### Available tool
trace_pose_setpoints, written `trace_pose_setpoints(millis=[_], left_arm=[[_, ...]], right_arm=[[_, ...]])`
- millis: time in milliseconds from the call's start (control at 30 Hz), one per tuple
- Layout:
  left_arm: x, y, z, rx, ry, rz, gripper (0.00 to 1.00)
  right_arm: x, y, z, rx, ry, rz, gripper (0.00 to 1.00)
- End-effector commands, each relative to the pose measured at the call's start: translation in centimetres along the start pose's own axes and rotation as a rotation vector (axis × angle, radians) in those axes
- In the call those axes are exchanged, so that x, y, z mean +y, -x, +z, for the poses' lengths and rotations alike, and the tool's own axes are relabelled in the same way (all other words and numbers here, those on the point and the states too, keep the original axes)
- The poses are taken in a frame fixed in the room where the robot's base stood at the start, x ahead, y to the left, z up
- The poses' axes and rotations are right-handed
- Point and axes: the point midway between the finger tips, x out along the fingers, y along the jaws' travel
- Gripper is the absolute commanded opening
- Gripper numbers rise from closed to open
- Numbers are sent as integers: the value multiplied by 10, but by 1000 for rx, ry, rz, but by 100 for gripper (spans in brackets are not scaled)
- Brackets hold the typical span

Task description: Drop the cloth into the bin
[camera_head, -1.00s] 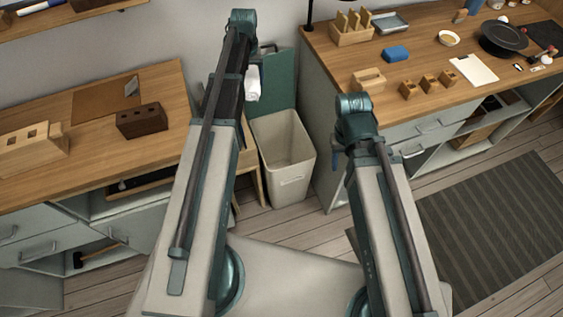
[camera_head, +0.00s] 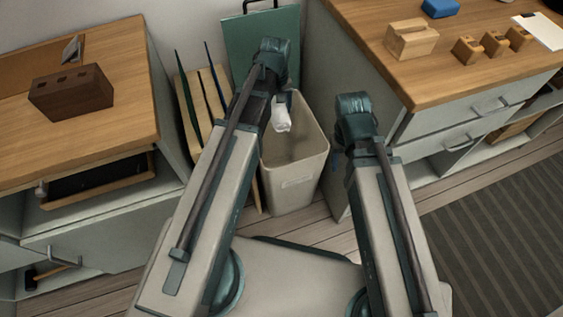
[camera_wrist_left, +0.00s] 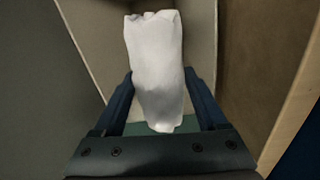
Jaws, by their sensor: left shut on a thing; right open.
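A white cloth (camera_head: 281,115) hangs from my left gripper (camera_head: 279,97), over the open mouth of the beige bin (camera_head: 298,182). In the left wrist view the cloth (camera_wrist_left: 155,65) is bunched between the two dark fingers of my left gripper (camera_wrist_left: 160,88), which are shut on it. The bin's pale inner walls (camera_wrist_left: 200,35) show behind the cloth there. My left forearm hides the bin's left side in the head view. My right arm (camera_head: 362,125) stands to the right of the bin; its fingers are hidden in the head view.
A green board (camera_head: 240,45) and several wooden slats (camera_head: 205,95) lean behind and left of the bin. A wooden counter with a dark block (camera_head: 70,92) stands at left. Another counter with wooden holders (camera_head: 411,40) stands close at right.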

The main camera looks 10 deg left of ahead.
Motion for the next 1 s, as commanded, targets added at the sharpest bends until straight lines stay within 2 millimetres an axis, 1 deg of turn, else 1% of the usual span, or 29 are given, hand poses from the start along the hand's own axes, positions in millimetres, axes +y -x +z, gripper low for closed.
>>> trace_pose_setpoints(millis=[33, 267, 467, 800, 900, 1000], left_arm=[[0, -6, 3, 0, 2, 0, 30], [1, -6, 4, 0, 6, 0, 30], [1, -15, 3, 0, 5, 0, 30], [1, -52, 3, 0, 5, 0, 30], [1, -62, 3, 0, 5, 0, 30], [1, -66, 3, 0, 5, 0, 30]], right_arm=[[0, -6, 0, 0, 0, 0, 50], [-1, -6, 0, 0, 0, 0, 50], [-1, -15, -1, 0, 0, 1, 50], [-4, -52, -3, 1, 4, 5, 50], [-6, -61, -4, 2, 6, 4, 50], [-6, -66, -4, 2, 7, 3, 50]])
